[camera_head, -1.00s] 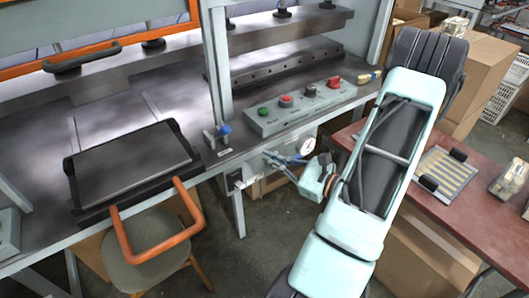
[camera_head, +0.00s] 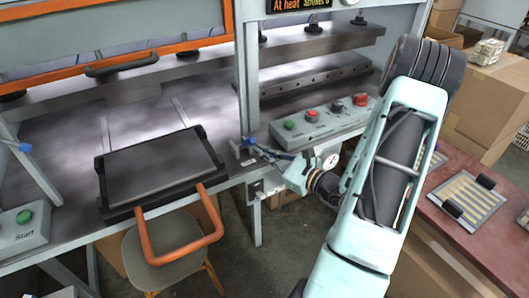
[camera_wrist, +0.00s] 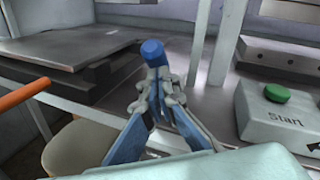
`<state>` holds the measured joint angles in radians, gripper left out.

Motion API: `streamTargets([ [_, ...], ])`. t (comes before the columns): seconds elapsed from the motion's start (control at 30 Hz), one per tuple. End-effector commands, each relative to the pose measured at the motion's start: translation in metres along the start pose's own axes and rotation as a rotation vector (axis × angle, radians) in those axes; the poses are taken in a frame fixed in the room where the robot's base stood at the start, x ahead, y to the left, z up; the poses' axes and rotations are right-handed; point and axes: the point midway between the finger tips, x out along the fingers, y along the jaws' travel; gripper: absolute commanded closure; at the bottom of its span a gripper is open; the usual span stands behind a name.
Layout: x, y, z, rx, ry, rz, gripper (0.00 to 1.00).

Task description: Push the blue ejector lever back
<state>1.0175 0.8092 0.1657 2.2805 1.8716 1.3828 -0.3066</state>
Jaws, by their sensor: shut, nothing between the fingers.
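The blue ejector lever (camera_head: 250,141) stands at the front edge of the press bench, just left of the button panel. It has a round blue knob on a short stem. In the wrist view its blue knob (camera_wrist: 152,50) shows straight ahead of my fingertips, which hide most of the stem. My gripper (camera_head: 258,149) is shut and empty, with its tips at the lever on the right side in the head view. In the wrist view the tips of my gripper (camera_wrist: 158,85) overlap the lever just below the knob; I cannot tell whether they touch.
A control box (camera_head: 310,122) with green and red buttons is right of the lever. A dark tray (camera_head: 160,168) with an orange handle (camera_head: 150,240) lies left on the bench. A grey post (camera_head: 247,70) rises behind the lever. A stool (camera_head: 165,268) stands below.

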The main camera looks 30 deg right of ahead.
Motion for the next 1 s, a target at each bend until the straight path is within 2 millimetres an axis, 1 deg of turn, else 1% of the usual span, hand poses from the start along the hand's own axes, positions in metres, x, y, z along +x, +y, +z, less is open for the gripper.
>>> streamTargets([
  [0.17, 0.000, -0.001, 0.002, 0.001, 0.004, 0.002, 1.00],
  [0.33, 0.002, -0.003, 0.008, 0.009, 0.031, 0.013, 1.00],
  [0.63, 0.005, -0.005, 0.011, 0.023, 0.066, 0.026, 1.00],
  [0.87, 0.010, -0.012, 0.024, 0.044, 0.133, 0.051, 1.00],
  [1.0, 0.017, -0.018, 0.035, 0.070, 0.208, 0.079, 1.00],
])
